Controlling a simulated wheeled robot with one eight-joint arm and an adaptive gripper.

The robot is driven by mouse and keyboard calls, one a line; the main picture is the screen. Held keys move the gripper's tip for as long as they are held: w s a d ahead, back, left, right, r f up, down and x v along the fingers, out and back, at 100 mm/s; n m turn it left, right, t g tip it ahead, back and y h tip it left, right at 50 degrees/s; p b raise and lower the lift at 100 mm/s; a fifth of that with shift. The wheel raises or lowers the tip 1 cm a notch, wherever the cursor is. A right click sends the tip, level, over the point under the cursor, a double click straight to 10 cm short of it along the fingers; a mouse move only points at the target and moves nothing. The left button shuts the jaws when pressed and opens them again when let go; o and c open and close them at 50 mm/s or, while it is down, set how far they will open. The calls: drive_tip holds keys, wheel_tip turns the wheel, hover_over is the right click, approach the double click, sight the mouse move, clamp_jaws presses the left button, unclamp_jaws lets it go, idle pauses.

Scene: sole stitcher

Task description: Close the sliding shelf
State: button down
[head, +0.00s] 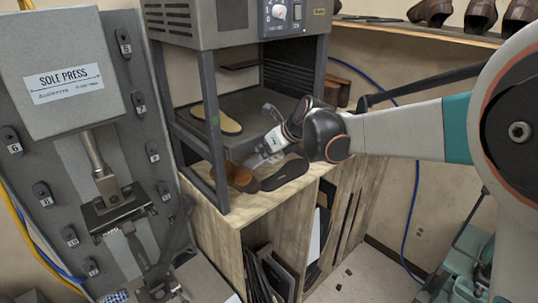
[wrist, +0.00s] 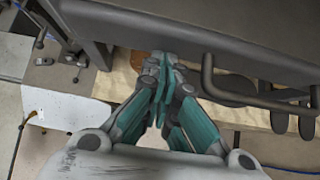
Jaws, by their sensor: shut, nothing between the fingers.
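The sliding shelf (head: 179,122) is a dark grey tray in the metal frame under the grey box. My gripper (head: 268,148) is beside the shelf's near right side, above the wooden cabinet top, and partly hides that side. In the wrist view a broad dark panel, apparently the shelf (wrist: 235,35), fills the top, with a bar handle (wrist: 207,76) to the right of my gripper (wrist: 163,62). My fingers are together and empty, close to the panel's lower edge. I cannot tell if they touch it.
A dark sole (head: 285,175) and a brown object (head: 241,178) lie on the cabinet top (head: 262,203) below my gripper. The sole press (head: 65,85) stands at left. Frame posts (head: 215,130) flank the shelf. Shoes (head: 480,15) sit on a wall shelf at right.

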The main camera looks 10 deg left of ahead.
drive_tip(key=shift+r, duration=0.15)
drive_tip(key=v, duration=1.2)
drive_tip(key=s+d+f+n+h+b, duration=0.2)
drive_tip(key=s+d+f+n+b, duration=0.6)
drive_tip(key=f, duration=0.4)
drive_tip(key=s+d+f+n+t+h+b, duration=0.1)
drive_tip(key=s+d+f+n+h+b, duration=0.1)
drive_tip(key=s+d+f+n+b, duration=0.7)
drive_tip(key=s+d+f+n+h+b, duration=0.3)
drive_tip(key=s+d+f+n+b, duration=0.5)
drive_tip(key=f, duration=0.7)
drive_tip(key=s+d+b, duration=0.2)
drive_tip(key=s, duration=0.1)
drive_tip(key=shift+s+f+n+t, duration=0.15)
drive_tip(key=shift+s+n+t, duration=0.1)
drive_tip(key=shift+n+t, duration=0.05)
